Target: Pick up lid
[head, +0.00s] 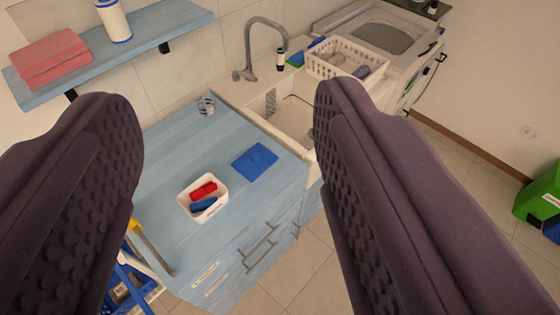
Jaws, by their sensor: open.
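A flat blue square lid (255,162) lies on the light blue counter (165,150), near its right edge by the sink. Just left of it and closer to me stands a small white open container (187,205) holding a red piece (203,190) and a blue piece (203,204). The lid and the container are apart. My gripper (230,97) is open, with one dark textured finger at each side of the view. Nothing is between the fingers at close range; the lid shows in the gap, well beyond and below them.
A sink (290,115) with a curved faucet (250,45) adjoins the counter. A white dish rack (335,65) stands behind it. A small glass (206,105) stands at the counter's back. A wall shelf (185,18) holds folded red cloths (50,62) and a roll (115,20). Tiled floor (290,265) is open in front.

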